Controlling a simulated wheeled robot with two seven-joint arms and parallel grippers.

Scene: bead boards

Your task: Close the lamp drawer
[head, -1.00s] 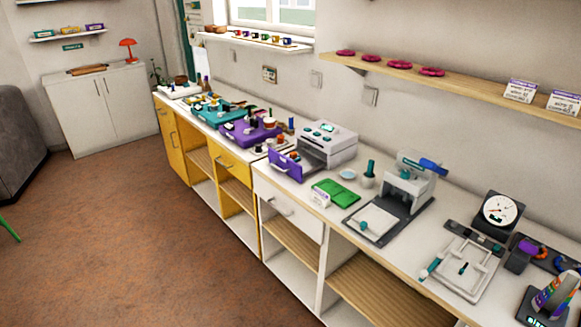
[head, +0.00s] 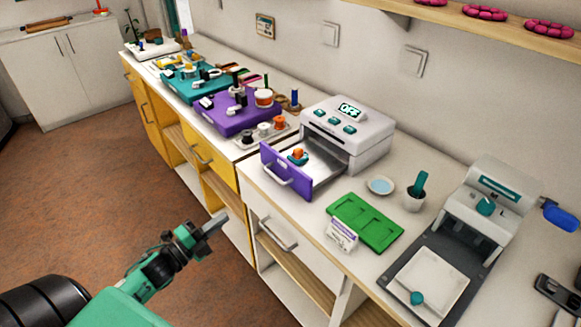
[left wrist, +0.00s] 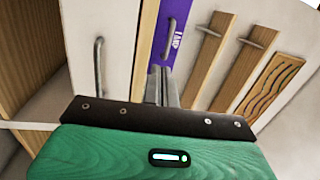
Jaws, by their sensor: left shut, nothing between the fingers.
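The lamp drawer (head: 284,182) is pulled out of the white lamp box (head: 352,126) on the counter. Its front is purple with a grey bar handle, and a small orange and teal item (head: 298,156) lies inside. The purple front with lettering also shows in the left wrist view (left wrist: 177,28), beyond the fingers. My left gripper (head: 219,220) is shut and empty, over the floor in front of the counter, below and to the left of the drawer front and apart from it. Its fingers also show in the left wrist view (left wrist: 161,85). My right gripper is not in view.
A purple board (head: 236,112) stands to the left. Open floor lies before the counter.

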